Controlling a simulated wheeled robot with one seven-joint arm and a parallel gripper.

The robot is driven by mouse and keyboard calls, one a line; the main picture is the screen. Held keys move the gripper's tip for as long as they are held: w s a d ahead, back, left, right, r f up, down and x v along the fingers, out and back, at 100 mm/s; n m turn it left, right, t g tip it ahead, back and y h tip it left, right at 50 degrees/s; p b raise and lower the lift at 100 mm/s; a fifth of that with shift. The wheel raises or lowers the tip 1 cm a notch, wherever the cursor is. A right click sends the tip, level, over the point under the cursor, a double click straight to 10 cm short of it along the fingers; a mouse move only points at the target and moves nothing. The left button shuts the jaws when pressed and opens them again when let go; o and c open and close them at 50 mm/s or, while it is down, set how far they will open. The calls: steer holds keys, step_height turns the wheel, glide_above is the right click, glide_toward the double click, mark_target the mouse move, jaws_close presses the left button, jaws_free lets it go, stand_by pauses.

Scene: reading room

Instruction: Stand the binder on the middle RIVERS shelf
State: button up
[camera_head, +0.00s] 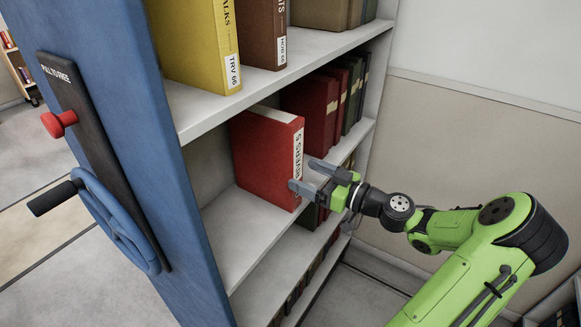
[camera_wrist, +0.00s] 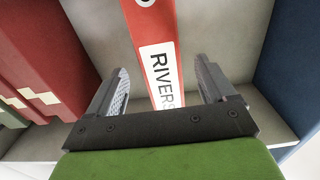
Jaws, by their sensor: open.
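The red binder (camera_head: 265,156) stands upright on the middle shelf (camera_head: 232,222), its white RIVERS label facing out. In the wrist view the binder's spine (camera_wrist: 150,28) shows between the two fingers, with space on both sides. My gripper (camera_head: 306,175) is open at the lower part of the spine. In the wrist view my gripper (camera_wrist: 161,88) holds nothing, and its fingers appear clear of the binder. The binder's far side and back are hidden.
Dark red and green books (camera_head: 325,105) stand to the right of the binder. The shelf above (camera_head: 262,80) holds yellow and brown volumes. A blue end panel (camera_head: 110,110) with a handwheel (camera_head: 115,222) and red knob (camera_head: 59,122) bounds the left. Bare shelf lies left of the binder.

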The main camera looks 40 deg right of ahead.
steer(key=v, duration=0.5)
steer(key=shift+s, duration=0.15)
